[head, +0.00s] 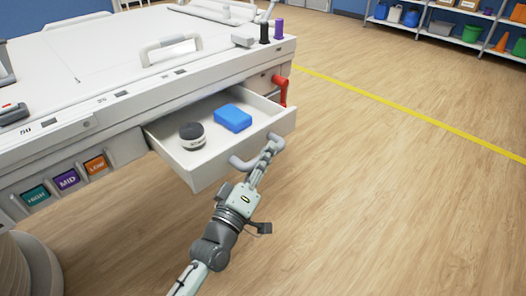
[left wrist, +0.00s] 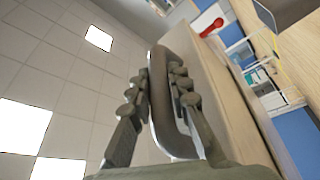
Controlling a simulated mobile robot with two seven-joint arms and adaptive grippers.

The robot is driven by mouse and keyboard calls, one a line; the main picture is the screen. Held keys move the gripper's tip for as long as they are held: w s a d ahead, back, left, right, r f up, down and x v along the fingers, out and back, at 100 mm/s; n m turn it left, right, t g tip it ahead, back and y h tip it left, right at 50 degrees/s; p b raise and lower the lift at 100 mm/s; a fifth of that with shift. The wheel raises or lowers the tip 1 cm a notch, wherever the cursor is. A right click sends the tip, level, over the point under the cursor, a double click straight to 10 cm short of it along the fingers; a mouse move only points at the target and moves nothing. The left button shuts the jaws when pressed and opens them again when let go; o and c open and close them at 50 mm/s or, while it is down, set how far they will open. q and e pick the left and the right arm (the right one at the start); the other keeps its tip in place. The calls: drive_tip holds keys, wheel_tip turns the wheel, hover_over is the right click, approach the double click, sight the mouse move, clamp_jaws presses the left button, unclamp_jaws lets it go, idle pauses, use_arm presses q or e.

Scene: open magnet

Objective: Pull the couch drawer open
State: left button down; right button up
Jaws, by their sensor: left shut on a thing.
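The couch drawer (head: 207,166) stands pulled out from the side of the white couch (head: 100,56) in the head view. A blue block (head: 233,118) and a dark round container (head: 192,136) with a grey lid lie inside it. My left gripper (head: 270,148) is at the drawer's front, shut on the grey drawer handle (head: 240,163). In the left wrist view, the handle (left wrist: 160,100) passes between the two fingers (left wrist: 154,90). The drawer front also shows there, to the right of the handle. My right gripper is in neither view.
A red lever (head: 281,90) sticks out beside the drawer's far end. Coloured buttons marked HIGH, MID and LOW (head: 67,181) are on the couch side, left of the drawer. The wooden floor (head: 400,190) in front is clear, with shelves (head: 450,28) far back.

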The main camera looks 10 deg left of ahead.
use_arm(q)
drive_tip(key=c, duration=1.4)
unclamp_jaws()
drive_tip(key=shift+s+a+f, duration=0.2)
drive_tip(key=shift+s, duration=0.25)
drive_tip(key=v, duration=0.4)
drive_tip(key=r+v, duration=0.1)
drive_tip(key=v, duration=0.3)
drive_tip(key=r+v, duration=0.1)
drive_tip(key=v, duration=0.3)
drive_tip(key=shift+s+r, duration=0.2)
drive_tip(key=shift+r, duration=0.05)
